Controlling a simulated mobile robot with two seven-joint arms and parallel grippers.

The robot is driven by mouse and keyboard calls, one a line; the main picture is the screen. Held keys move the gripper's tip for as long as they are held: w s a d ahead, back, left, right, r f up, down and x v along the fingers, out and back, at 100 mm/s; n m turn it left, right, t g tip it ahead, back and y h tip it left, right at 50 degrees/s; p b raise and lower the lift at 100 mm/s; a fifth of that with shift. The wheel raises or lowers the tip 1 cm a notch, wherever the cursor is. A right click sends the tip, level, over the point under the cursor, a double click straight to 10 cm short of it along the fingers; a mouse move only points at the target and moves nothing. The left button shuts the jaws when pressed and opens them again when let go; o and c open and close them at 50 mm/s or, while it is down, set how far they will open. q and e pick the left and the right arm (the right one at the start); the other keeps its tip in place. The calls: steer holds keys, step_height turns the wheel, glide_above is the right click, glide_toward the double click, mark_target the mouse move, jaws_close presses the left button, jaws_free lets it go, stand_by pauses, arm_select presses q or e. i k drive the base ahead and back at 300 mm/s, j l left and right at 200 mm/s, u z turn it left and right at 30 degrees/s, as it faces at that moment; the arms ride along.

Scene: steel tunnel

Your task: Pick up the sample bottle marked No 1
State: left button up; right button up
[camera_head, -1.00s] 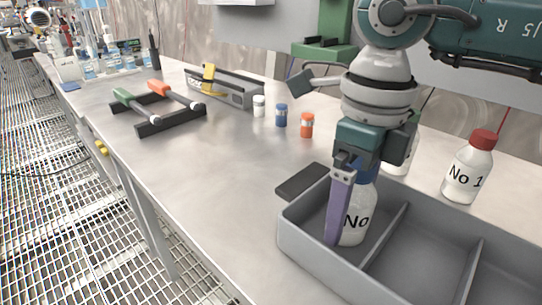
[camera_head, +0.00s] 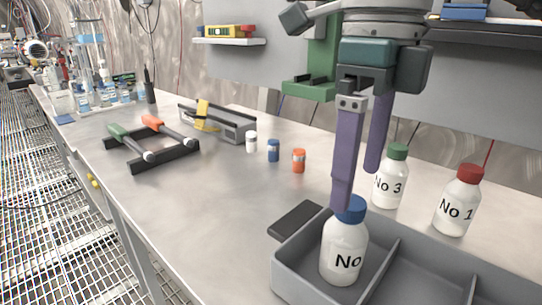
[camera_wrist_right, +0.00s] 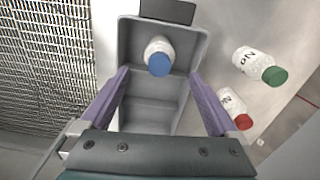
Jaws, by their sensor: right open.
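My right gripper (camera_head: 357,190) is open and empty, above the grey divided tray (camera_head: 290,262). A blue-capped bottle (camera_head: 343,252) stands in the tray's left compartment, below the gripper; its number is cut off. The bottle marked No 3 (camera_head: 388,184), with a green cap, stands on the table behind the tray. My left gripper is not in view.
A dark flat block (camera_head: 296,220) lies beside the tray. Small white, blue and orange vials (camera_head: 299,161) stand mid-table. A black rack with two hammer-like tools (camera_head: 150,145) and a grey holder (camera_head: 218,122) lie further back. The table's left-front area is clear.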

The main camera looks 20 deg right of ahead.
mark_target(460, 199)
steer(key=z, duration=1.75)
